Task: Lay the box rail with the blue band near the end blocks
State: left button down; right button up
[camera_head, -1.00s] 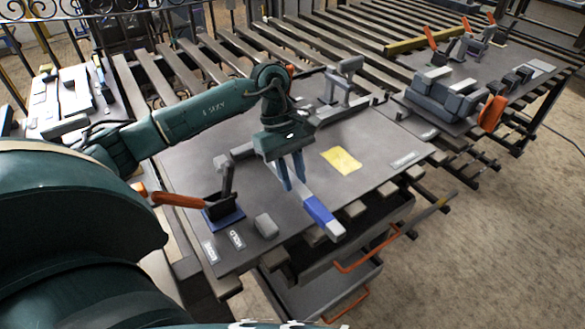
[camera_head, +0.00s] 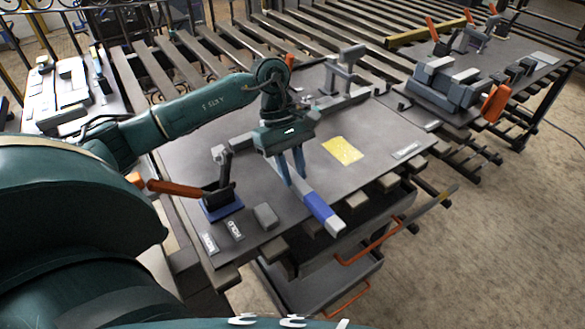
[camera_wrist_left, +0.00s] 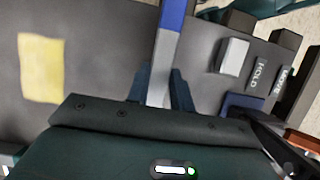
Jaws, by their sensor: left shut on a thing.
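The box rail (camera_head: 306,192) is a light grey bar with a blue band (camera_head: 322,207) close to its near end. My left gripper (camera_head: 292,178) points down with its fingers shut on the rail, behind the band. The rail also shows in the left wrist view (camera_wrist_left: 162,62), running between the two fingers (camera_wrist_left: 160,90). Its near end reaches the front edge of the table; I cannot tell whether it touches the surface. A small grey block (camera_head: 265,216) stands left of the rail, apart from it. I cannot tell which pieces are the end blocks. My right gripper is not in view.
A clamp with an orange handle (camera_head: 178,188) and blue base (camera_head: 222,206) stands left on the grey table (camera_head: 385,130). A yellow sheet (camera_head: 342,150) lies right of the gripper. A HOLD label (camera_head: 234,230) lies near the front edge. Open drawers (camera_head: 330,260) project below.

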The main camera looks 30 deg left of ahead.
pick_arm(q)
jog(key=shift+f, duration=0.15)
jog(key=c, duration=1.6)
grip_release()
jog(key=o, duration=0.5)
jog(key=shift+c, duration=0.2)
jog(key=b+v, duration=0.1)
jog(key=v, duration=1.2)
jog(key=shift+a, duration=0.1)
